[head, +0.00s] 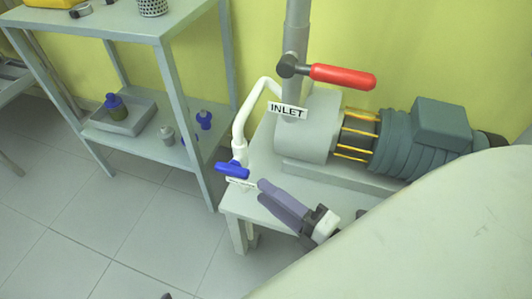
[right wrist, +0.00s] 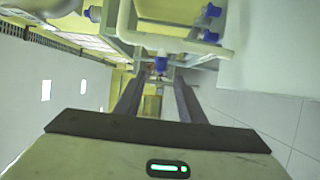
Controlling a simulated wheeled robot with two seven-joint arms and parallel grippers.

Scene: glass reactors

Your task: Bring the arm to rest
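My right gripper (head: 262,192) is over the front left of the pump's grey table, its fingers pointing left toward the blue-handled valve (head: 232,169) on the white pipe. In the right wrist view, the two fingers of the gripper (right wrist: 156,88) stand apart with nothing held between them. A blue part (right wrist: 161,64) shows beyond the fingertips, apart from them. My left gripper is not recognisable in either view.
The pump (head: 340,132) stands on its table (head: 236,203) behind my right gripper. A red lever (head: 342,76) sticks out from the upright INLET pipe (head: 296,35). A shelf rack (head: 176,105) with blue-capped bottles stands at the left. Open tiled floor (head: 90,235) lies in front.

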